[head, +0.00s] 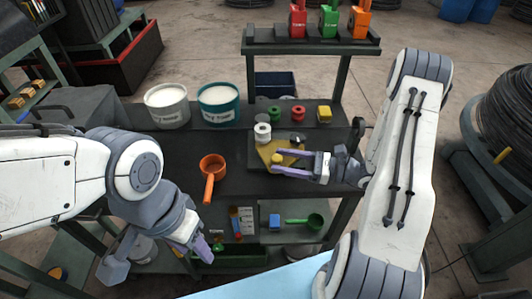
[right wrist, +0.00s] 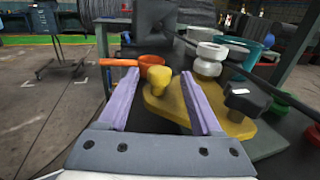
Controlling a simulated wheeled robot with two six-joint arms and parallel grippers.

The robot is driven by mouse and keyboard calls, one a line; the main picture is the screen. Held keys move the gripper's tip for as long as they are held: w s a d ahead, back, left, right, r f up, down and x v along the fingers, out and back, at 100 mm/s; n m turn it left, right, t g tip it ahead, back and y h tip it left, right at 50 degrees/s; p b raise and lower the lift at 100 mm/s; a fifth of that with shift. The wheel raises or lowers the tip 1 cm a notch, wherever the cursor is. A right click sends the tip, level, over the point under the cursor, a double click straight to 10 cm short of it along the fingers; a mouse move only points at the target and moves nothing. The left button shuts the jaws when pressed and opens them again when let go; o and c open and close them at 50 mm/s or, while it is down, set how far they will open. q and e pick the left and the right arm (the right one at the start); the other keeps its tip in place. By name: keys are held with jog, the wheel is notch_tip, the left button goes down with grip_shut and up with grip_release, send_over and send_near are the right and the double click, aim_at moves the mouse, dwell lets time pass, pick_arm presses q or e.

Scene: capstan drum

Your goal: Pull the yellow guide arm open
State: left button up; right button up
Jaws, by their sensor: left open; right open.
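The yellow guide arm (head: 266,150) is a flat yellow plate on a dark base on the bench, with a rounded yellow knob (head: 277,158) at its near end. A white spool-shaped drum (head: 262,131) stands beside it. My right gripper (head: 276,161) is open, its purple fingers reaching in from the right around the knob. The plate (right wrist: 214,108) lies beyond, partly hidden by the right finger. My left gripper (head: 203,248) is open and empty, low at the bench's front.
A black knob (right wrist: 248,98) stands right of the guide arm. An orange ladle (head: 211,172) and two tubs, white (head: 167,108) and teal (head: 218,105), sit to the left.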

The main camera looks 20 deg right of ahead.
aim_at(266, 164)
jog(key=p+x, duration=0.1)
jog(key=x, duration=0.4)
jog(key=shift+a, duration=0.15)
grip_shut()
dwell(1.3)
